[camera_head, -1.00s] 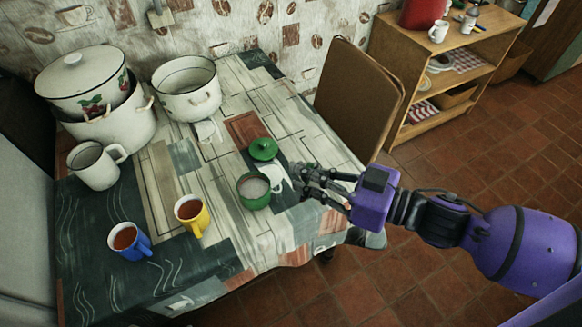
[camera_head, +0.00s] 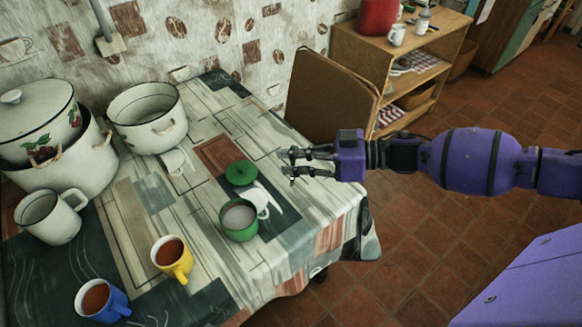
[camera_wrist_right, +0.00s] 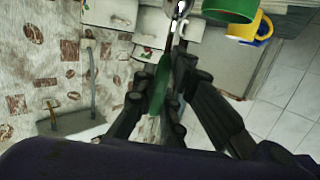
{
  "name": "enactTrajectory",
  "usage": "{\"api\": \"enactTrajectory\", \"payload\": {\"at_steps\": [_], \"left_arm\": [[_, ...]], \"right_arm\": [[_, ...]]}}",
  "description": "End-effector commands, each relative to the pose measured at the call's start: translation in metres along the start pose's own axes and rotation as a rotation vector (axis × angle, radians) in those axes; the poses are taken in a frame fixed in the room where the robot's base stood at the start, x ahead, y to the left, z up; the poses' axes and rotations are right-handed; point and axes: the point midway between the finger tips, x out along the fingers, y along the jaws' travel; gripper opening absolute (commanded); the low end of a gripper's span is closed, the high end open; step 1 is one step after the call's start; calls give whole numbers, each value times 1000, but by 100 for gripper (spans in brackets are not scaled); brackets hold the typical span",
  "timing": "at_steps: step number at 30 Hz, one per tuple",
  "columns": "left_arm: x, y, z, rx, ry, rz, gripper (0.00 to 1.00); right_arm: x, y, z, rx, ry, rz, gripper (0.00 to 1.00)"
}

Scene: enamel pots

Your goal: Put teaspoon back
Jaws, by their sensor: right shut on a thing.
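My right gripper (camera_head: 285,162) is above the table, up and to the right of the green sugar bowl. In the wrist view its fingers (camera_wrist_right: 162,92) are shut on a teaspoon with a green handle (camera_wrist_right: 162,78) and a shiny metal end. In the head view the spoon is too small to make out. The green bowl (camera_head: 239,219) stands open with white contents, and its green lid (camera_head: 241,173) lies on the table behind it. The bowl also shows at the top of the wrist view (camera_wrist_right: 228,8). My left gripper is not in view.
A yellow mug (camera_head: 180,266) and a blue mug (camera_head: 112,303) hold brown liquid at the front. A white mug (camera_head: 48,217), white pots (camera_head: 150,120) and a lidded pot stand left and back.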

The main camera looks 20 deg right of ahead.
Motion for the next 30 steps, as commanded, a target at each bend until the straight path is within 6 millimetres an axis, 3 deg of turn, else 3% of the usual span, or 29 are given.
{"api": "enactTrajectory", "payload": {"at_steps": [6, 11, 16, 29, 30], "left_arm": [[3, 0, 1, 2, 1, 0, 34], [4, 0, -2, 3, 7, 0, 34], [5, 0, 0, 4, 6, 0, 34], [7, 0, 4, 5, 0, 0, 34], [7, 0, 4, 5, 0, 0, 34]], "right_arm": [[7, 19, 20, -2, 0, 1, 0], [11, 26, 30, -1, 1, 1, 0], [15, 25, 54, 1, 1, 1, 0], [16, 24, 62, -1, 0, 0, 0], [16, 24, 61, -2, 0, 0, 16]]}}
